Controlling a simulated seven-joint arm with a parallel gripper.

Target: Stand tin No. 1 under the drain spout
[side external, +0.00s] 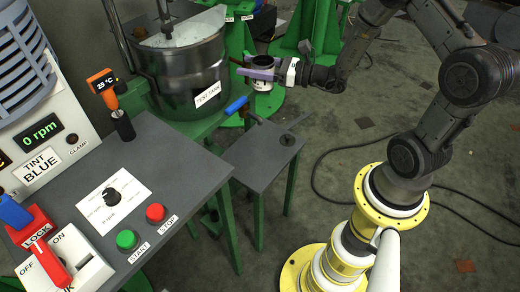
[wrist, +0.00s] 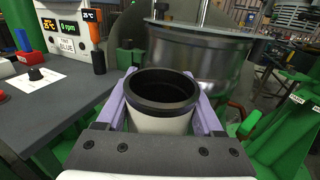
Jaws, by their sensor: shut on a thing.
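A white tin with a black rim and dark inside stands upright in my gripper (wrist: 163,112); the tin (wrist: 162,122) fills the space between the purple fingers. In the side view, my gripper (side external: 262,74) holds the tin (side external: 262,85) in the air, right of the steel test tank (side external: 196,82). The tin's number cannot be read. A blue-handled part (side external: 236,105) sticks out low on the tank's right side, below and left of the tin. The spout opening itself cannot be made out. A small grey stand (side external: 265,155) is below the tin, apart from it.
A grey control table (side external: 150,170) with START and STOP buttons is at the left. A thin dark rod with a round knob (side external: 287,139) is on the small stand. Green machine frames (side external: 310,30) stand behind. Open floor lies right of the stand.

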